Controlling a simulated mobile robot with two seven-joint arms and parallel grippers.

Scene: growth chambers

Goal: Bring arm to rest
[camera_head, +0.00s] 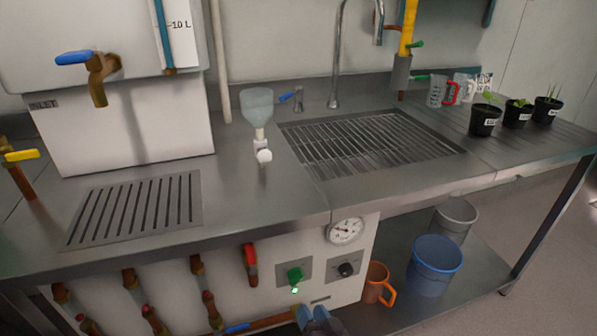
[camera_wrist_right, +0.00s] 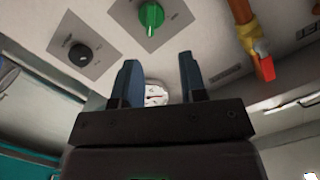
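My right gripper (camera_head: 318,316) shows at the bottom edge of the head view, in front of the white control panel (camera_head: 215,285) under the counter. In the right wrist view its two dark blue fingers (camera_wrist_right: 160,78) stand apart with a clear gap and hold nothing. A green knob (camera_head: 295,275) with a lit green spot below it is on the panel above the gripper. The green knob (camera_wrist_right: 151,17) and a black knob (camera_wrist_right: 80,55) lie beyond the fingertips in the wrist view. My left gripper is not in view.
A round gauge (camera_head: 345,231) sits on the panel. Pipes with a red handle (camera_head: 250,264) and a blue handle (camera_head: 238,328) run nearby. An orange jug (camera_head: 377,284) and a blue bucket (camera_head: 434,268) stand on the lower shelf to the right. The steel counter (camera_head: 240,205) overhangs the panel.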

